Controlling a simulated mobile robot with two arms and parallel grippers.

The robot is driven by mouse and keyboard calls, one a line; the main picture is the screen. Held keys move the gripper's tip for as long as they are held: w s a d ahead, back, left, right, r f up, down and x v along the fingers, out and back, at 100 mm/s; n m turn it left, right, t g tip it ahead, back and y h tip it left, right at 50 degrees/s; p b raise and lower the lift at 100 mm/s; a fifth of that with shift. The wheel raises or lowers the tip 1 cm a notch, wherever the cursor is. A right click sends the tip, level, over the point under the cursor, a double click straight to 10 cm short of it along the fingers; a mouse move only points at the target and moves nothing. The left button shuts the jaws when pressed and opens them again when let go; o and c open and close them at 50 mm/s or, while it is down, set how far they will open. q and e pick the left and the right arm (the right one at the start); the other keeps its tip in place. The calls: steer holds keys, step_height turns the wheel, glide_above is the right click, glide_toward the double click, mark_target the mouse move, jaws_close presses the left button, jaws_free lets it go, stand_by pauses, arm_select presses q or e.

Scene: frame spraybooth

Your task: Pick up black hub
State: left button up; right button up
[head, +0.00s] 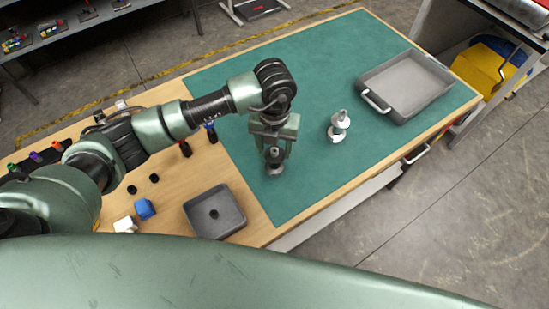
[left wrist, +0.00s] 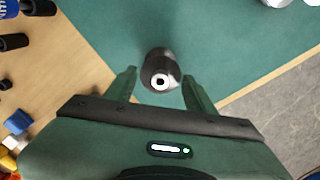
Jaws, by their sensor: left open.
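The black hub (head: 274,158) stands on the green mat, below my left gripper (head: 275,148). In the left wrist view the hub (left wrist: 153,62) is a dark round piece with a pale ring and a dark hole on its top. My left gripper (left wrist: 159,78) is open, with one finger on each side of the hub. Gaps show between the hub and both fingers. In the head view the fingers partly hide the hub. My right gripper is in neither view.
A white and grey part (head: 339,127) stands on the mat to the right. A large grey tray (head: 366,83) with a handle lies farther right. A small dark tray (head: 236,222), a blue block (head: 145,209) and black rings lie on the wood at left. Mat between is clear.

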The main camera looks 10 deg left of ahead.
mark_target(274, 156)
arm_select(q)
step_height(274, 156, down, 4)
steer(key=shift+f+p, duration=0.2)
steer(key=shift+p, duration=0.35)
jaws_close()
steer(key=shift+w+r, duration=0.1)
steer(key=shift+r, duration=0.1)
